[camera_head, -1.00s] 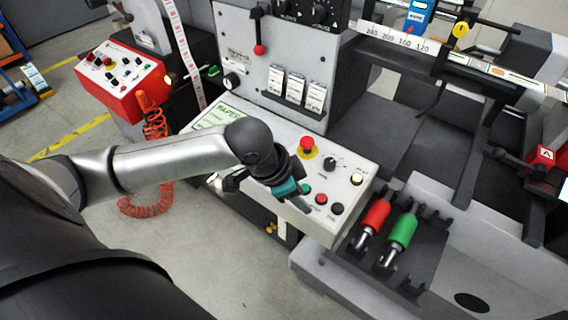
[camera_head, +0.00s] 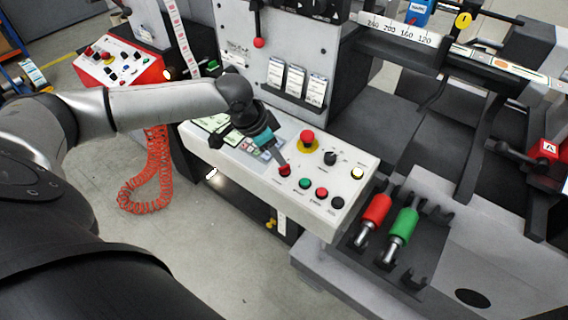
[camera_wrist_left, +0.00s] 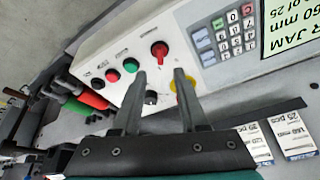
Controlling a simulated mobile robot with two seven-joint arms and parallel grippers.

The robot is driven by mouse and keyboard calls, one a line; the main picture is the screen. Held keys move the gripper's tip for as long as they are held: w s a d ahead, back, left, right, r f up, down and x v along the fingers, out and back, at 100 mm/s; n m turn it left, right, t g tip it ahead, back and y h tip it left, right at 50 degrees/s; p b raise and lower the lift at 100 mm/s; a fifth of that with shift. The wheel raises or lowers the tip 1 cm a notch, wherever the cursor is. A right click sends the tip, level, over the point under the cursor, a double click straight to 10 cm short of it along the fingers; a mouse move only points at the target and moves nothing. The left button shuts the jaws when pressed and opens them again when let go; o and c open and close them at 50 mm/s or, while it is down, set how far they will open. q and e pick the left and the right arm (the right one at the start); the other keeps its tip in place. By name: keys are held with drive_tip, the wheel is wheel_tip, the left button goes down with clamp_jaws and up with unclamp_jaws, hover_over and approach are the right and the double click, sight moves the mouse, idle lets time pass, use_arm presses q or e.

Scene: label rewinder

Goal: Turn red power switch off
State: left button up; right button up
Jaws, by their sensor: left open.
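The red power switch (camera_head: 284,170) is a small red knob on the white sloped control panel (camera_head: 240,162), left of the green button. In the left wrist view, the red switch (camera_wrist_left: 159,48) shows a raised grip bar, just beyond the fingertips. My left gripper (camera_head: 281,162) points down at the panel with its tips at the switch. In the left wrist view, the left gripper (camera_wrist_left: 160,73) has its two dark fingers apart with nothing between them. The switch lies in line with the gap; I cannot tell whether the tips touch it. My right gripper is not in view.
A red emergency stop (camera_head: 307,137) on a yellow base sits behind the switch. A green button (camera_head: 305,183), a red button (camera_head: 321,194) and a black knob (camera_head: 337,202) lie to its right.

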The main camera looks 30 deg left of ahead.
sight(286, 166)
use_arm(q)
drive_tip(key=x, duration=0.6)
drive_tip(key=shift+w+d+f+b, duration=0.1)
drive_tip(key=shift+w+f+b, duration=0.05)
drive_tip(key=shift+f+b, duration=0.2)
drive_tip(key=shift+c, duration=0.4)
clamp_jaws()
